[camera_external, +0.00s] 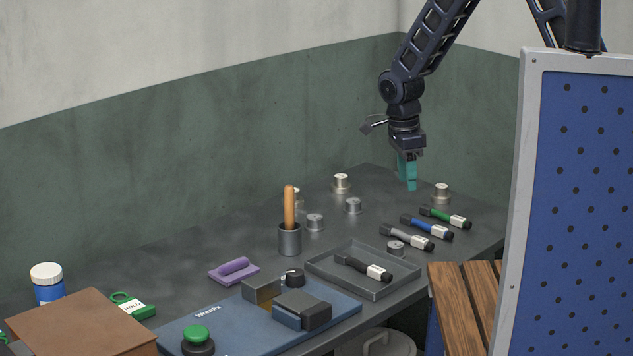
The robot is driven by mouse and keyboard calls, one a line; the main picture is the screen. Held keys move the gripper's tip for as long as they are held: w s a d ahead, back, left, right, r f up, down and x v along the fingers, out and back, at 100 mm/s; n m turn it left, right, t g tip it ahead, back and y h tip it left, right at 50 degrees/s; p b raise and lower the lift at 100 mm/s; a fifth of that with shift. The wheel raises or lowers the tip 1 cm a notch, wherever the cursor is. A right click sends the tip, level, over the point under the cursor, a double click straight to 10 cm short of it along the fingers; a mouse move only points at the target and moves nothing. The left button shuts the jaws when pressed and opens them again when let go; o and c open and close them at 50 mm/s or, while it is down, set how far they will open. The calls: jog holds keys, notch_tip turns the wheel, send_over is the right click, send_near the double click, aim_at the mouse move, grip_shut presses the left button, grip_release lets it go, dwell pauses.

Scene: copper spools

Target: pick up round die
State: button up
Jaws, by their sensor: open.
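My gripper (407,177) has teal fingers and hangs over the far right part of the dark workbench (225,230). It is open, with nothing visible between its fingers. Several small round metal pieces stand on the bench, and I cannot tell which is the round die. A brassy one (441,192) is right of my gripper, and another (342,182) is to its left. Silver ones stand nearer the middle, one (353,205) left of my gripper and one (315,221) beside a grey cup. Another silver one (396,247) is at the tray.
A grey tray (322,271) holds a black marker-like tool; several similar tools (407,237) lie to its right. The grey cup (289,240) holds an upright wooden handle and partly hides a piece behind it. A blue perforated panel (580,200) stands at front right.

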jog(key=m, duration=0.2)
send_near(395, 244)
jog(key=f, duration=0.4)
jog(key=shift+s+a+h, duration=0.15)
jog(key=shift+s+h, duration=0.1)
jog(key=shift+h, duration=0.15)
jog(key=shift+w+d+f, duration=0.1)
jog(key=shift+d+f, duration=0.05)
jog(key=shift+f, duration=0.7)
jog(key=shift+w+d+f, duration=0.1)
jog(key=shift+d+f, duration=0.05)
jog(key=shift+f, duration=0.7)
jog(key=shift+d+f, duration=0.2)
jog(key=shift+f, duration=0.7)
jog(key=shift+c, duration=0.5)
jog(key=c, duration=0.9)
jog(key=shift+o, duration=0.2)
jog(key=shift+r, duration=0.15)
